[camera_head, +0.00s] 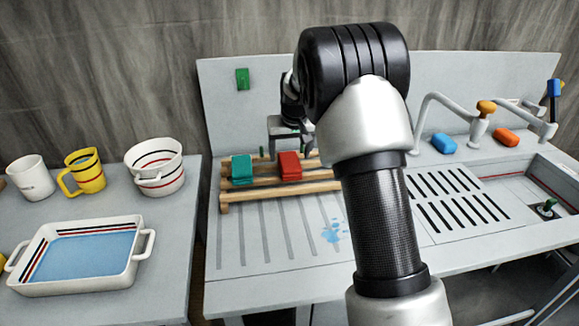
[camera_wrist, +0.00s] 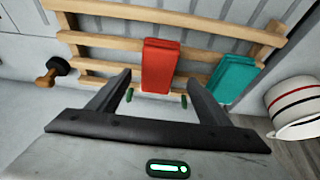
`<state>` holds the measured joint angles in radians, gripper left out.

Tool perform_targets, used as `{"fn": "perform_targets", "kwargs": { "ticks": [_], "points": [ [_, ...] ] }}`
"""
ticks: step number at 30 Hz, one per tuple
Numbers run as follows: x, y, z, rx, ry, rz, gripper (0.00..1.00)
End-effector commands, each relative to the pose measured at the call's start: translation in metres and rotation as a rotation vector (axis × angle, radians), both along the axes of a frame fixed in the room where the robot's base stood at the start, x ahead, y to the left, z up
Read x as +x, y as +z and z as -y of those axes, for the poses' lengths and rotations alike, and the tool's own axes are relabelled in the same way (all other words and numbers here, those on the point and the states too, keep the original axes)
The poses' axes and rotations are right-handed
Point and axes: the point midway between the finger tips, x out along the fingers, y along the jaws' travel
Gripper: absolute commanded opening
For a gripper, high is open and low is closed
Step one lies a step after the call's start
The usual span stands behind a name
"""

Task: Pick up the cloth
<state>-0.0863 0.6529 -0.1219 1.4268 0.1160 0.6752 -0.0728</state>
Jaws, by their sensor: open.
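Two folded cloths lie on a wooden slatted rack (camera_head: 235,195): a red cloth (camera_head: 289,166) and a teal cloth (camera_head: 242,169) to its left. In the wrist view the red cloth (camera_wrist: 160,64) is ahead of my gripper (camera_wrist: 158,82), roughly centred between its open fingers. The teal cloth (camera_wrist: 232,80) is to the right there, outside the fingers. My gripper (camera_head: 287,132) appears just behind the red cloth in the head view, partly hidden by my arm. No cloth is gripped, and I cannot tell whether the fingertips touch the red one.
A white basin (camera_head: 135,254) with blue inside, a white mug (camera_head: 30,178), a yellow mug (camera_head: 84,171) and a striped pot (camera_head: 154,166) stand on the left counter. A backsplash (camera_head: 228,110) rises behind.

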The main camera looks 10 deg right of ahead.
Motion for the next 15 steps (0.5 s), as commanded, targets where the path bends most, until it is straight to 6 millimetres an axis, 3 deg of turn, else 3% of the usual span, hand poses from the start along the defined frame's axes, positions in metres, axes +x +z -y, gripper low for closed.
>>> {"fn": "perform_targets", "kwargs": {
  "ticks": [9,15],
  "points": [
    [0.012,-0.038,0.003,0.000,-0.001,-0.002,0.72],
    [0.018,-0.050,0.003,0.000,0.000,0.000,0.72]
  ]
}}
